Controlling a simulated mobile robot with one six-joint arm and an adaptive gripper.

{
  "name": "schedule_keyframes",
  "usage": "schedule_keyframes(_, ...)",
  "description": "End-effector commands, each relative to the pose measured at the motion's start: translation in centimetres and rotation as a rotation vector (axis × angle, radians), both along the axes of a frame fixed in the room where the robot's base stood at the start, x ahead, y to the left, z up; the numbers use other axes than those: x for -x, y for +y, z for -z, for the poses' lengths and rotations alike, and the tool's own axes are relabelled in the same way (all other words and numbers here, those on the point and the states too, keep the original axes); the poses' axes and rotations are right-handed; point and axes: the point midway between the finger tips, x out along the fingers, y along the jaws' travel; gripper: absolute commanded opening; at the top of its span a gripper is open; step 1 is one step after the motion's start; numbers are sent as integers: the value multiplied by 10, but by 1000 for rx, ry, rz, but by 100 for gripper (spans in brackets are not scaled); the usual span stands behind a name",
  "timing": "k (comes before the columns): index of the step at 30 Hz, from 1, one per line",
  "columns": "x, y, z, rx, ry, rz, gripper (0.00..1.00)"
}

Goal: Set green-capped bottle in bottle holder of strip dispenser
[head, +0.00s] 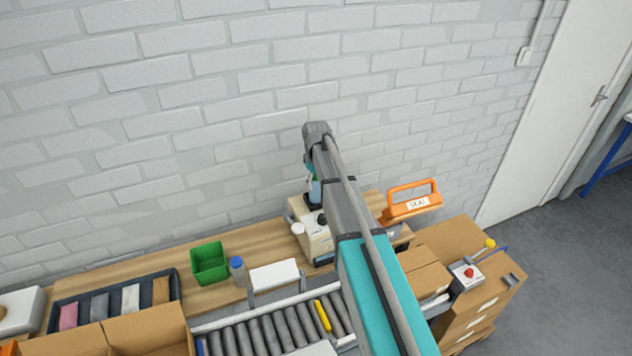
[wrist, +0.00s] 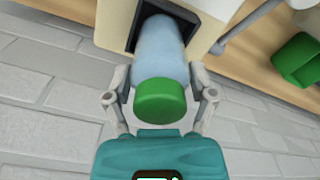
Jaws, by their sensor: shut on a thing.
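The green-capped bottle (wrist: 165,62) is pale blue and see-through, its green cap pointing toward my wrist camera. My gripper (wrist: 160,82) is shut on it, one finger on each side of the body. The bottle's far end is at the dark square bottle holder (wrist: 148,30) of the beige strip dispenser (wrist: 118,18) and appears inside its opening; whether it is seated cannot be seen. In the head view the strip dispenser (head: 315,240) stands on the wooden bench, with the bottle (head: 315,190) above its back part. My arm hides much of the gripper there.
A blue-capped bottle (head: 237,270) and a green bin (head: 209,263) stand left of the dispenser. An orange-handled device (head: 412,206) is to its right. A roller conveyor (head: 270,333) runs in front, and the brick wall (head: 180,130) is close behind.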

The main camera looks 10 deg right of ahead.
Motion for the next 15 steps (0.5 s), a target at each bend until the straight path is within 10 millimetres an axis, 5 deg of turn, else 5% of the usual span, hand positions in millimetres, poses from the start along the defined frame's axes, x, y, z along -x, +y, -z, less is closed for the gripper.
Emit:
schedule_keyframes(9,0,0,0,0,0,1,13)
schedule_keyframes(10,0,-1,0,0,0,1,74)
schedule_keyframes(15,0,-1,0,0,0,1,100)
